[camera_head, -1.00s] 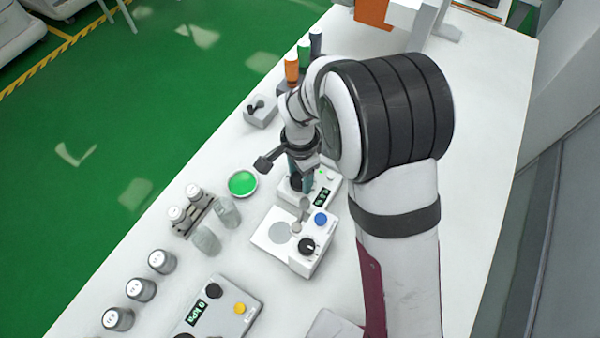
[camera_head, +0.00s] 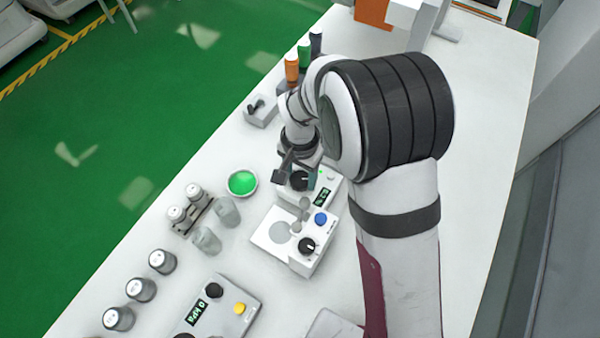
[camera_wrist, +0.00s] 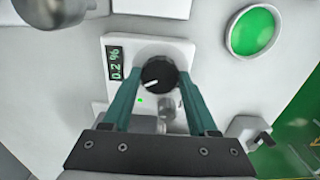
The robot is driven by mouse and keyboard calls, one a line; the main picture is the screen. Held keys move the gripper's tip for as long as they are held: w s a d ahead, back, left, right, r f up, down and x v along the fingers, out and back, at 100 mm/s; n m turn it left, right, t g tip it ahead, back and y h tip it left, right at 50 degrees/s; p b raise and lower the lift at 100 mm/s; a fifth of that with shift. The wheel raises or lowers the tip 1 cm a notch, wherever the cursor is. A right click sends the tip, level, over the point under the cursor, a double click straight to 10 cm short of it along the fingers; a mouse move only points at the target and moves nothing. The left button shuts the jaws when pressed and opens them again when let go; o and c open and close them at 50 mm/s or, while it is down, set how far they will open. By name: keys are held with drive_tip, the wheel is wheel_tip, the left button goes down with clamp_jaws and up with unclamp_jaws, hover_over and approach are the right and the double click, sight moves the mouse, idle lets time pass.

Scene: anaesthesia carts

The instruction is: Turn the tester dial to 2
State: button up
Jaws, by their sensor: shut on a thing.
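The tester is a small white box (camera_head: 328,181) with a digital display (camera_wrist: 115,64) and a black round dial (camera_wrist: 158,74). The display reads 0.2 % in the wrist view. A white pointer line on the dial points left and slightly down there. A small green light shows beside the dial. My gripper (camera_wrist: 158,80) has its two teal fingers on either side of the dial and is shut on it. In the head view the dial (camera_head: 299,180) is partly covered by my wrist. I cannot make out scale numbers around the dial.
Close by stand a white device with a blue button (camera_head: 320,219) and another black knob (camera_head: 307,245), a green dish (camera_head: 242,182), clear cups (camera_head: 207,240) and a small lever box (camera_head: 260,110).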

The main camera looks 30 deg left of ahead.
sight(300, 178)
drive_tip(key=n, duration=0.4)
drive_tip(key=shift+n, duration=2.3)
drive_tip(key=o, duration=1.4)
drive_tip(key=shift+c, duration=0.2)
wheel_tip(300, 178, up, 16)
